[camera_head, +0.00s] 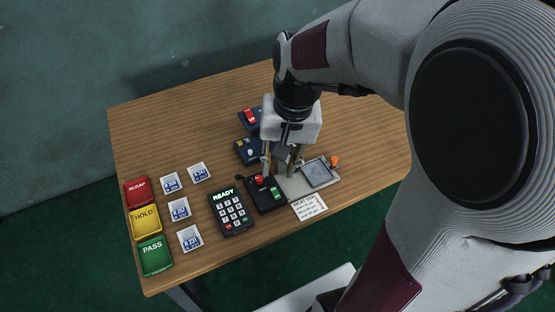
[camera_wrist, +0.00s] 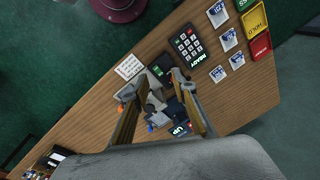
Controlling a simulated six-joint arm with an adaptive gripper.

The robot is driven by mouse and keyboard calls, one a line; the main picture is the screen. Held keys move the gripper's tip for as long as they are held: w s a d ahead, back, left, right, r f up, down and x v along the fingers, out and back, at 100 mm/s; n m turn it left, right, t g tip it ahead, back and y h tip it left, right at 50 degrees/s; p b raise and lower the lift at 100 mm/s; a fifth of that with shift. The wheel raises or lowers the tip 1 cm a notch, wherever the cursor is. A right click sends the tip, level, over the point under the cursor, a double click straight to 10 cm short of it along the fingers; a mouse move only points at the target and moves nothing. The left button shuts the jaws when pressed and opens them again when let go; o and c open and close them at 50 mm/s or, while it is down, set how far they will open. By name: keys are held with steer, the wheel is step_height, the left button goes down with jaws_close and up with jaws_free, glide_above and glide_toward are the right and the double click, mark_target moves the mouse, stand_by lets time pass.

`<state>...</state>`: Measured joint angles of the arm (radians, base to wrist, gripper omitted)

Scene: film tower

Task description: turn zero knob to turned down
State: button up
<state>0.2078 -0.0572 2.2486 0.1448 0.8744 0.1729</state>
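A small orange knob (camera_head: 334,160) sits at the right back corner of a grey device (camera_head: 293,187) with a flat square plate. No "zero" label is readable, so I cannot be sure that it is the zero knob. In the wrist view an orange spot (camera_wrist: 119,107) shows just outside the left finger. My gripper (camera_head: 279,171) points down over the left part of the grey device, left of the orange knob and apart from it. Its two fingers are spread with a gap between them, and it also shows in the wrist view (camera_wrist: 159,78). The fingers hide part of the device.
A black box (camera_head: 267,201) with red and green buttons and a keypad (camera_head: 231,211) stand left of the gripper. Blue switch boxes (camera_head: 246,152) stand behind it. A white card (camera_head: 309,206) lies in front.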

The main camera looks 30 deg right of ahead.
steer(key=m+g, duration=0.1)
steer(key=m, duration=0.4)
glide_above(250, 151)
steer(key=shift+h, duration=0.4)
step_height(250, 151, down, 13)
steer(key=shift+s+a+r, duration=0.1)
steer(key=shift+s, duration=0.05)
steer(key=shift+w+r+m, duration=0.25)
steer(key=shift+m, duration=0.25)
steer(key=shift+f, duration=0.15)
steer(key=shift+f, duration=3.75)
